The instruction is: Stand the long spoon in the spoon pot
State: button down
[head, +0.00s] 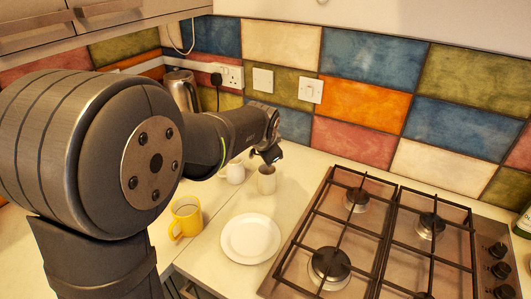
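My gripper (268,155) is at the far end of my arm, near the back of the counter. It is small and dark in the head view, and I cannot tell whether its fingers are open or shut. A small pale greyish cup-shaped pot (267,181), which looks like the spoon pot, stands upright on the counter just below my gripper. I cannot tell whether the two touch. I cannot make out the long spoon; it may be hidden by my gripper or arm, or in the pot.
A white jug or mug (235,173) stands close left of the pot. A yellow mug (186,217) and a white plate (250,238) are nearer. A gas hob (310,235) fills the right side. A metal kettle (181,90) stands at the back left, before the tiled wall.

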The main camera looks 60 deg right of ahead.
jog(key=shift+f, duration=0.5)
jog(key=c, duration=1.6)
grip_release()
jog(key=v, duration=1.3)
jog(key=shift+d+r, duration=0.2)
jog(key=shift+r, duration=0.05)
jog(key=shift+w+f, duration=0.1)
jog(key=x, duration=1.2)
